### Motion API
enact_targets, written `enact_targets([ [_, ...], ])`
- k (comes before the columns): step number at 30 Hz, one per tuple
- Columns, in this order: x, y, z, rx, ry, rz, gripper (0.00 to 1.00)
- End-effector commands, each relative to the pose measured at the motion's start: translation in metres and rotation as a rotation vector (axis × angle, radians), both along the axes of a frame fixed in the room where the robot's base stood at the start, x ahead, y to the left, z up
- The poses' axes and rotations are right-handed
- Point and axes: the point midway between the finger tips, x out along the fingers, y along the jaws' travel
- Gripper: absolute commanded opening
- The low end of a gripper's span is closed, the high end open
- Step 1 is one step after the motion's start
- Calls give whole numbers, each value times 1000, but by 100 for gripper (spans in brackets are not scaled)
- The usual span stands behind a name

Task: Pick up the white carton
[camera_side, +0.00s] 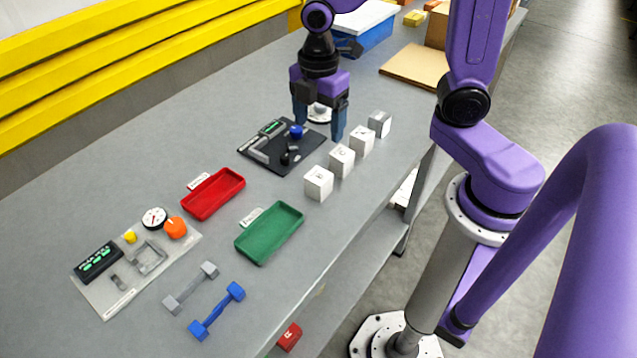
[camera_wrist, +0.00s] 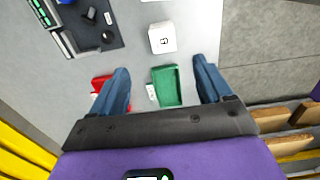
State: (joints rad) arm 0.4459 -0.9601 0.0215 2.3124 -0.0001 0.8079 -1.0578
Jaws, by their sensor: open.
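Several small white cartons stand in a row on the grey bench, most with a dark letter on a face. In the side view, the nearest carton (camera_side: 318,184) is followed by a second (camera_side: 341,161), a third (camera_side: 361,141) and a grey-and-white one (camera_side: 379,123). I cannot tell which one the task means. My gripper (camera_side: 319,129) points down, open, left of the row's far end, above the dark panel's far edge. In the wrist view, one lettered carton (camera_wrist: 162,38) lies beyond the open fingertips (camera_wrist: 160,64). No carton is visibly held.
A dark panel (camera_side: 270,157) with a blue knob lies left of the cartons. A red tray (camera_side: 213,193) and green tray (camera_side: 269,233) lie nearer the camera, beside a light control panel (camera_side: 107,301) and two dumbbell-shaped parts. A cardboard sheet (camera_side: 411,68) and blue bin (camera_side: 372,34) are behind.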

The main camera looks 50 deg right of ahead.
Motion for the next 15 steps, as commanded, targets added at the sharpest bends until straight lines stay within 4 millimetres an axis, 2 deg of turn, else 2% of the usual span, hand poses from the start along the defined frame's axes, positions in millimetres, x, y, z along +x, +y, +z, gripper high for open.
enact_targets([
  [1, -1, -1, -11, -4, 7, 0, 79],
  [6, -2, 0, -39, -3, 6, 0, 79],
  [15, -1, 0, -78, -2, 3, -1, 79],
])
